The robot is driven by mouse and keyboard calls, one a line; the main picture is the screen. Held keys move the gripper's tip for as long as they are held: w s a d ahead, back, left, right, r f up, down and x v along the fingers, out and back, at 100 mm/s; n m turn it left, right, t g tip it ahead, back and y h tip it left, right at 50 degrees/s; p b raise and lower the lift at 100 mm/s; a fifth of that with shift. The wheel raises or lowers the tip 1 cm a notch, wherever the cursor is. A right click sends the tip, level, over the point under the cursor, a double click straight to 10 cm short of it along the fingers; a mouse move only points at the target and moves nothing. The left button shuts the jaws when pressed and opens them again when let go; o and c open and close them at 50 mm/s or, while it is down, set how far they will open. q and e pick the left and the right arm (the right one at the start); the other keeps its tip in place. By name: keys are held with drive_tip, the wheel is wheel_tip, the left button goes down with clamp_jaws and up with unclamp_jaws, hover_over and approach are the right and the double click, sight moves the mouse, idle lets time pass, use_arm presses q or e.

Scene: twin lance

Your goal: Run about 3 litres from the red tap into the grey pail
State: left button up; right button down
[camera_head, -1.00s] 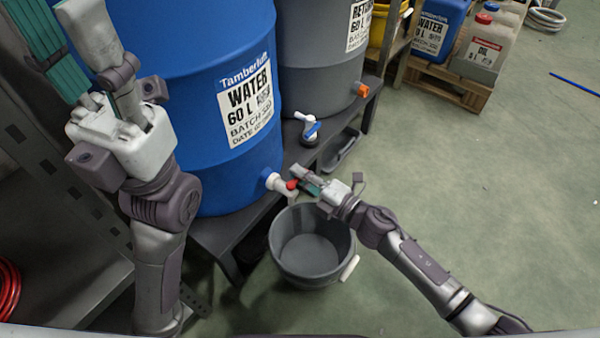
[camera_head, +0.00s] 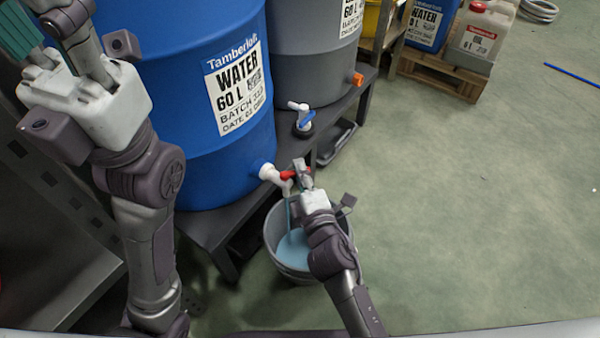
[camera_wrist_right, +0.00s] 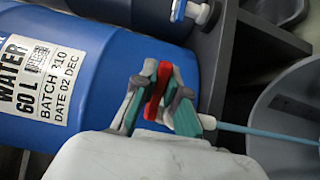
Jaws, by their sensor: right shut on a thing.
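The blue drum's tap has a white body (camera_head: 270,173) and a red handle (camera_head: 288,175). My right gripper (camera_head: 302,173) is shut on the red handle; the right wrist view shows the handle (camera_wrist_right: 158,88) between its fingers (camera_wrist_right: 160,100). A pale blue stream (camera_head: 289,212) runs from the spout into the grey pail (camera_head: 294,276). Water (camera_head: 291,250) covers the pail's bottom; my right arm hides part of the pail and no scale is readable. My left gripper (camera_head: 55,50) is raised at the upper left, away from the tap; its fingertips are unclear.
The blue drum (camera_head: 185,150) stands on a dark bench (camera_head: 215,230). A grey drum (camera_head: 310,60) beside it has a blue-handled tap (camera_head: 304,118). A pallet (camera_head: 440,72) with containers stands at the back. The floor at the right is mostly clear.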

idle(0.3)
drive_tip(key=c, duration=1.2)
unclamp_jaws()
drive_tip(key=v, duration=0.7)
drive_tip(key=shift+s, duration=0.25)
